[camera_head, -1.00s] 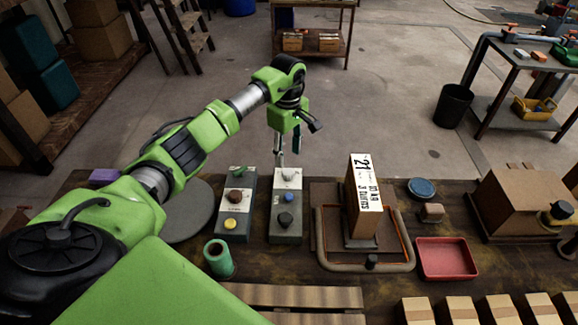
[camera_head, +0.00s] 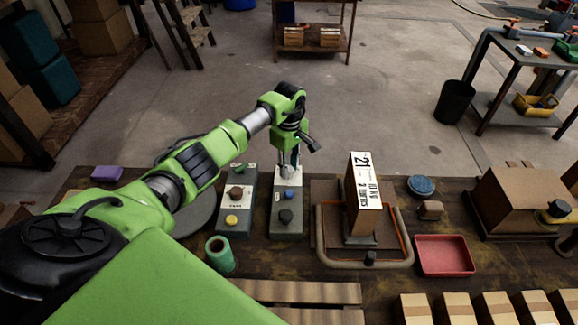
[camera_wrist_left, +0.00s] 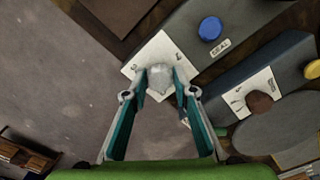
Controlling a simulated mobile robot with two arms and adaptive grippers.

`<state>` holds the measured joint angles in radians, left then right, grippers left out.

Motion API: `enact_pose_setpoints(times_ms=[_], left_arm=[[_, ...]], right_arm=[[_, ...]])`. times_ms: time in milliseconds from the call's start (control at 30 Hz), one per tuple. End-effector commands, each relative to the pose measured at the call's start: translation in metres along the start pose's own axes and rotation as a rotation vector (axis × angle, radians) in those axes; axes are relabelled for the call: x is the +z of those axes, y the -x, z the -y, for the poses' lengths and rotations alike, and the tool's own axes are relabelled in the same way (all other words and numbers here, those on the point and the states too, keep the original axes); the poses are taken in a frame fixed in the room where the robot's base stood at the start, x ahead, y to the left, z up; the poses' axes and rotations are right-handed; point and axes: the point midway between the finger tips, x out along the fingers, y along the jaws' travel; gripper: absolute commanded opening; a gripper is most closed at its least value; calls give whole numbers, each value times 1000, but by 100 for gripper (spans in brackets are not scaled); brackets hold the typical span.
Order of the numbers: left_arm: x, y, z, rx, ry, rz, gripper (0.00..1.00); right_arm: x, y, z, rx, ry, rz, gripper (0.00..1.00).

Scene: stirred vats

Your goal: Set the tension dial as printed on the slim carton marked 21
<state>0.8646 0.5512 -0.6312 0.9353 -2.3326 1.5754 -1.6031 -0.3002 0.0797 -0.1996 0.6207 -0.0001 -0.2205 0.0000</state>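The slim carton marked 21 (camera_head: 364,195) stands upright on the bench. Its white label shows 21 above smaller lines, the last seeming to read "3 turns". A grey control box (camera_head: 287,226) left of it has a blue button, a dark knob and a pale dial (camera_wrist_left: 160,82) on a white plate. My left gripper (camera_head: 287,172) is down at that dial. In the wrist view its fingers (camera_wrist_left: 162,80) stand apart on either side of the dial; I cannot tell whether they touch it. Which dial is named tension is not readable. My right gripper is out of view.
A second grey box (camera_head: 236,222) with a brown knob (camera_head: 236,193) and yellow button (camera_head: 232,220) stands just left. A curved rail (camera_head: 366,264) surrounds the carton's base. A green roll (camera_head: 220,255), red tray (camera_head: 444,256) and blue disc (camera_head: 421,186) are nearby.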

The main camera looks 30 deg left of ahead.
Motion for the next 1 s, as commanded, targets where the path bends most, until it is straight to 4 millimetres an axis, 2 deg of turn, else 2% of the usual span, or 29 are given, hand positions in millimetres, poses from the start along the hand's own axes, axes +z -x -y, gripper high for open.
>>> enact_pose_setpoints(times_ms=[267,467,1000], left_arm=[[-1,0,0,0,19,-2,4],[-2,-1,0,0,101,-3,4],[-2,-1,-1,0,574,-3,4]], right_arm=[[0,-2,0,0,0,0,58],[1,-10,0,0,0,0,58],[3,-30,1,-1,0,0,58]])
